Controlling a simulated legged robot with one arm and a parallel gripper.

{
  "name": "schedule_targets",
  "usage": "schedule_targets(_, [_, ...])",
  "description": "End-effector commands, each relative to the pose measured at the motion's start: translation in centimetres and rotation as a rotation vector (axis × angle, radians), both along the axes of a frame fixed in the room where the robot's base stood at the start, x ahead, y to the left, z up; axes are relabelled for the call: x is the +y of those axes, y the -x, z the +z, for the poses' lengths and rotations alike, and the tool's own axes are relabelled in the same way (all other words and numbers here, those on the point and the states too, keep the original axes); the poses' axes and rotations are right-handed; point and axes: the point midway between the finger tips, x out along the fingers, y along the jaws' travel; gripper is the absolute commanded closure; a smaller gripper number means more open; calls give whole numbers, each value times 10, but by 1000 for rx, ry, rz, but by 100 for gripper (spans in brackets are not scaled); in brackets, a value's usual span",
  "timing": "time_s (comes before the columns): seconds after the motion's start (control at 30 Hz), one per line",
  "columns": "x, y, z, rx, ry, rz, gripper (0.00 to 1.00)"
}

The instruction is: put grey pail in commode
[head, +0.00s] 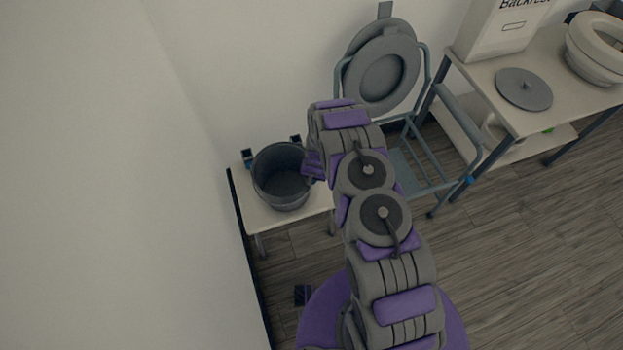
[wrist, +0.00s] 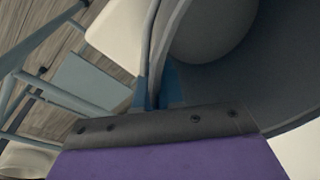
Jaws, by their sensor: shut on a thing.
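The grey pail (head: 281,182) is upright at the small white table on the left in the head view. I cannot tell whether it rests on the tabletop or is just above it. My gripper (head: 313,168) is shut on the right side of its rim; the fingertips are partly hidden by the arm. In the wrist view the pail (wrist: 275,75) fills the upper right, its wall between my jaws (wrist: 165,105). The commode (head: 408,165) is a blue-grey frame chair right of the pail, its round grey lid and seat raised against the wall. My arm hides part of it.
The small white table (head: 250,212) stands by the wall. At the right, a larger table (head: 560,100) holds a white box (head: 500,30), a grey round lid (head: 524,89) and a white toilet-seat-like object (head: 598,45). Wooden floor (head: 520,230) at lower right is clear.

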Motion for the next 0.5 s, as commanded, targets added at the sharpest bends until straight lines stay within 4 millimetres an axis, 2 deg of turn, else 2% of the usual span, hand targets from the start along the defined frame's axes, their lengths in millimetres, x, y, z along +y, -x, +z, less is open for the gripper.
schedule_targets(0.1, [3,0,-2,-1,3,5,100])
schedule_targets(0.13, [3,0,-2,-2,3,5,91])
schedule_targets(0.37, [3,0,-2,-1,3,5,68])
schedule_targets(0.5, [1,0,-2,0,1,3,67])
